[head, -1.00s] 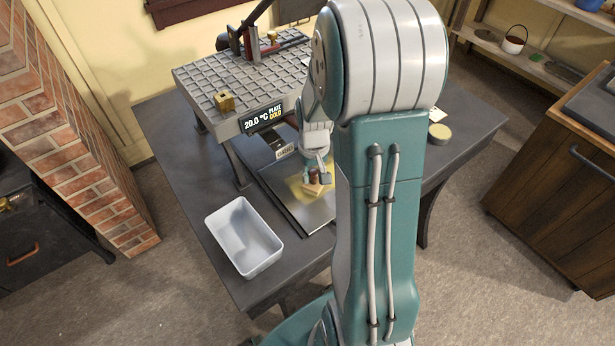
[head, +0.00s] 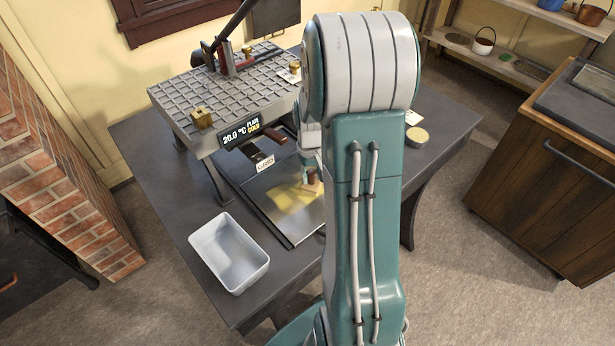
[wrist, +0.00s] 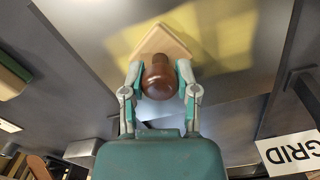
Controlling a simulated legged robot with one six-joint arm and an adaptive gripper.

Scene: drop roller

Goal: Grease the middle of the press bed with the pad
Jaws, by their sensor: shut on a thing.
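My gripper (wrist: 160,75) is shut on the brown knob (wrist: 160,82) of the pad. The pad's tan square base (wrist: 166,42) shows beyond the knob in the wrist view, over the press bed (wrist: 100,20); I cannot tell whether it touches. In the head view the pad (head: 311,182) is at the right part of the bed (head: 262,190), partly hidden by my arm. A yellow grease film (head: 288,198) spreads on the bed left of and around the pad. It also shows in the wrist view (wrist: 228,35).
The ridged press plate (head: 235,90) stands above and behind the bed; its display (head: 241,131) reads 20.0 °C, plate cold. A white bin (head: 230,252) stands at the table's front left. A round yellow-topped tin (head: 417,136) is at the right. Table around the bin is clear.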

